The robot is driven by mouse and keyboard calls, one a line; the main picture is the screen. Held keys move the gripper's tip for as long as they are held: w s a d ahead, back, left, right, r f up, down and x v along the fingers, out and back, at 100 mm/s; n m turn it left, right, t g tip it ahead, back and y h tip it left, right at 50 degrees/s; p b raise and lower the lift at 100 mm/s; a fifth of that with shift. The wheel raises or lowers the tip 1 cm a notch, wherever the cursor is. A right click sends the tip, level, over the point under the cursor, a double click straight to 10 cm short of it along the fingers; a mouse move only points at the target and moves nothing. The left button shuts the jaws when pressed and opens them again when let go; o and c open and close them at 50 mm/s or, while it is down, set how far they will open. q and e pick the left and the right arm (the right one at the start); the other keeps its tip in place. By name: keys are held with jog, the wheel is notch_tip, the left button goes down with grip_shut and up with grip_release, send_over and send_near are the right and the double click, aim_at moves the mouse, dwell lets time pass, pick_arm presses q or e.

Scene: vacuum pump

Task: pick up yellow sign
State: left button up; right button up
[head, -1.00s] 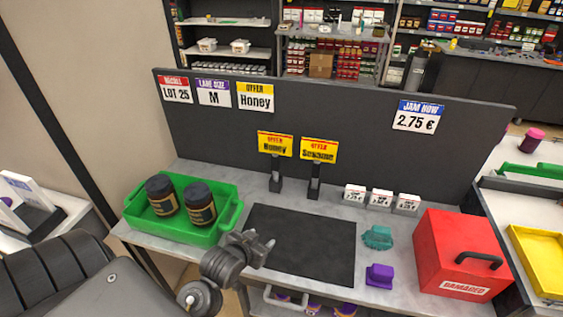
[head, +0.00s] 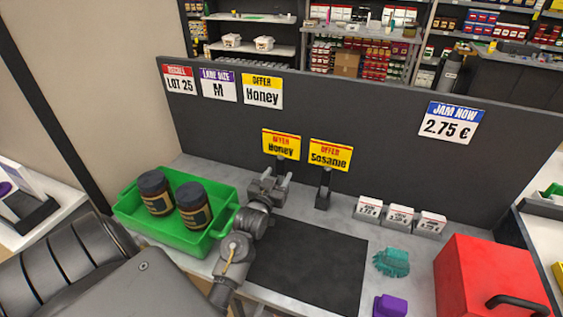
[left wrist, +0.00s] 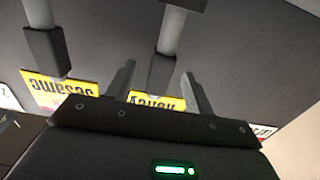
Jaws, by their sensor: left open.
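Two yellow offer signs stand on dark holders at the back of the table: the Honey sign (head: 281,145) and the Sesame sign (head: 330,155). My left gripper (head: 270,183) is open and empty, in front of and below the Honey sign, hiding most of its holder. In the left wrist view, upside down, the Sesame sign (left wrist: 62,91) shows at left. The Honey sign (left wrist: 158,101) shows between my left fingers (left wrist: 157,88), partly hidden by the gripper body. I cannot tell whether the gripper touches its stand. My right gripper is not in view.
A green tray (head: 212,243) with two dark jars stands at left. A black mat (head: 310,268) lies clear in the middle. Small white price cards (head: 400,216), a teal item (head: 391,262), a purple item (head: 390,306) and a red box (head: 487,275) are at right. A dark panel (head: 380,130) rises behind.

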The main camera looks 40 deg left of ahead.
aim_at(280, 169)
pick_arm(q)
jog(key=shift+w+a, duration=0.2)
jog(key=shift+w, duration=0.3)
jog(key=shift+a, duration=0.1)
jog(key=shift+w+r, duration=0.2)
jog(key=p+x, duration=0.2)
jog(key=x, duration=0.2)
jog(key=shift+s+r, duration=0.1)
jog(key=shift+r, duration=0.05)
jog(key=shift+w+a, duration=0.25)
jog(key=shift+w, duration=0.25)
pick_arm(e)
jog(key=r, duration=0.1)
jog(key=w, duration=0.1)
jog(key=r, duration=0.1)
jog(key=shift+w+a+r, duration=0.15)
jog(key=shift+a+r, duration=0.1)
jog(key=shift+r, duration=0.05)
pick_arm(q)
jog(key=c, duration=1.1)
